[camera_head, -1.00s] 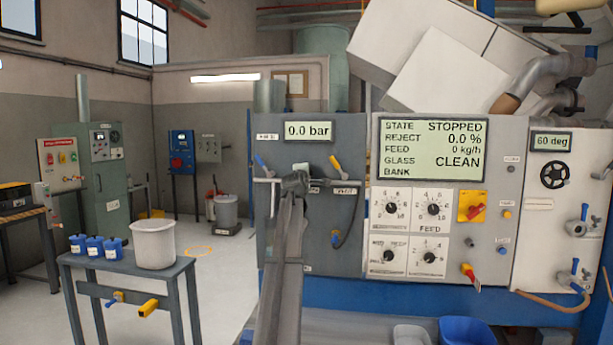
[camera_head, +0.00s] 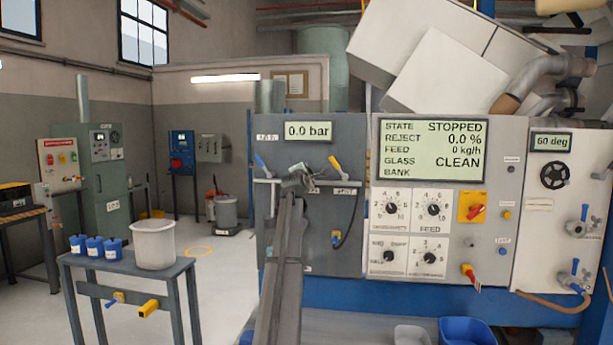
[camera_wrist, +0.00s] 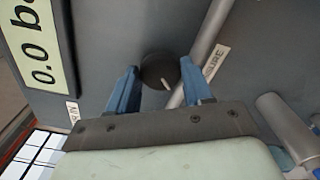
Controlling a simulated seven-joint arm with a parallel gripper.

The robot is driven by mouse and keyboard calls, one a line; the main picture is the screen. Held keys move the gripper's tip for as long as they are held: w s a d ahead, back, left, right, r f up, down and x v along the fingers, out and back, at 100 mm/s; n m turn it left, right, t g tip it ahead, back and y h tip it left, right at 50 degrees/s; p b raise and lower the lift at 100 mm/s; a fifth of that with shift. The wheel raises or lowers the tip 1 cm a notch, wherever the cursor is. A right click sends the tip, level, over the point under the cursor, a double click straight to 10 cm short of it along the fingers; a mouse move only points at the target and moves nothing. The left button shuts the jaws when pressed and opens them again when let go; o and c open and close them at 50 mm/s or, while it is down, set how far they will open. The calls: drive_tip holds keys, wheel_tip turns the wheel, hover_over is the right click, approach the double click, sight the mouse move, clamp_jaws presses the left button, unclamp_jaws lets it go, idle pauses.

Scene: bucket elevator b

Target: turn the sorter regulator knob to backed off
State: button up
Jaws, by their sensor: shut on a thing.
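The sorter regulator knob (camera_wrist: 158,70) is a dark round knob with a white pointer line, on the grey panel (camera_head: 270,225) below the 0.0 bar display (camera_head: 307,131). In the wrist view its pointer line points down and slightly right. My gripper (camera_wrist: 160,82) has its two blue fingers on either side of the knob, shut on it. In the head view my gripper (camera_head: 301,181) is at the panel and hides the knob. The display also shows at the left of the wrist view (camera_wrist: 38,38).
A grey pipe (camera_wrist: 205,50) runs close beside the knob, with a label next to it. Blue-handled (camera_head: 262,165) and yellow-handled (camera_head: 335,163) valves flank my gripper. The dial panel (camera_head: 410,230) is to the right. A table (camera_head: 105,265) with containers stands at the left.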

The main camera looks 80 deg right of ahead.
drive_tip(key=o, duration=1)
drive_tip(key=shift+a, duration=0.1)
drive_tip(key=a, duration=1.3)
drive_tip(key=shift+a, duration=0.35)
